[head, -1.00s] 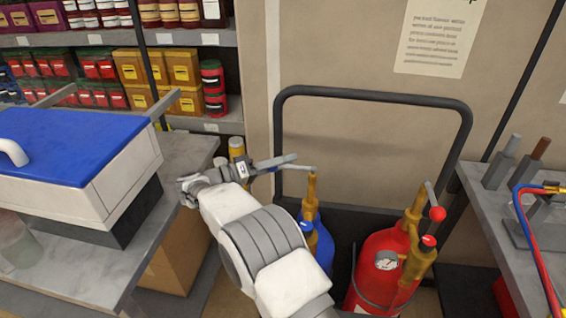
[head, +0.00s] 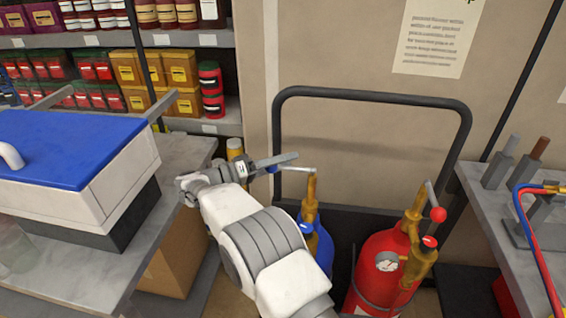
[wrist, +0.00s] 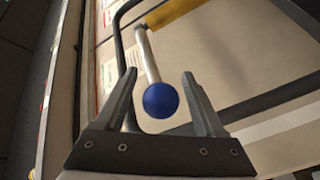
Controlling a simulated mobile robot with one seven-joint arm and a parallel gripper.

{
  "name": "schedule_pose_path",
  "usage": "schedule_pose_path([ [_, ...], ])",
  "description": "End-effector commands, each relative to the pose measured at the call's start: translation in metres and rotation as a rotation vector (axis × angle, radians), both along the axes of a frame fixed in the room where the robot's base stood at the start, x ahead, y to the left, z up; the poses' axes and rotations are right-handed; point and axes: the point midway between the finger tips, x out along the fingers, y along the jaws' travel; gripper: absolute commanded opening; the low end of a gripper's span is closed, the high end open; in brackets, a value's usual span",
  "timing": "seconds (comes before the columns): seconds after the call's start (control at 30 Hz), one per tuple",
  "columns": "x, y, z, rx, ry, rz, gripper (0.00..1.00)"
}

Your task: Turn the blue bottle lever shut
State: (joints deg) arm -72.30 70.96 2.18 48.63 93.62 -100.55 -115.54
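The blue bottle (head: 322,247) stands in the cart with a brass valve (head: 310,200) on top. Its grey lever (head: 297,169) points left from the valve top and ends in a blue ball knob (head: 272,169). My gripper (head: 282,161) is at the knob end of the lever. In the wrist view, my gripper (wrist: 159,74) is open. The blue knob (wrist: 161,100) lies between its two fingers, with a visible gap on each side. The lever rod (wrist: 147,55) runs away from it toward the brass valve (wrist: 172,12). My arm hides part of the bottle in the head view.
A red bottle (head: 380,262) with a gauge and red-knobbed lever (head: 437,214) stands right of the blue one. The black cart frame (head: 375,92) rises behind both. A bench (head: 180,160) with a blue-lidded box (head: 75,145) is at left, another bench (head: 490,190) at right.

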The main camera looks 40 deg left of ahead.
Motion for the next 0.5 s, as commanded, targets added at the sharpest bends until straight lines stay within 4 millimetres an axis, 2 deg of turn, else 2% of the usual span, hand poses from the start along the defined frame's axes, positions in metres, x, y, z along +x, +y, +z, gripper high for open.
schedule_pose_path([
  [0.27, -0.007, 0.003, -0.002, -0.001, 0.002, 0.001, 0.71],
  [0.37, -0.018, 0.01, -0.003, 0.0, 0.002, 0.003, 0.71],
  [0.5, -0.046, 0.025, -0.004, 0.002, 0.001, 0.003, 0.71],
])
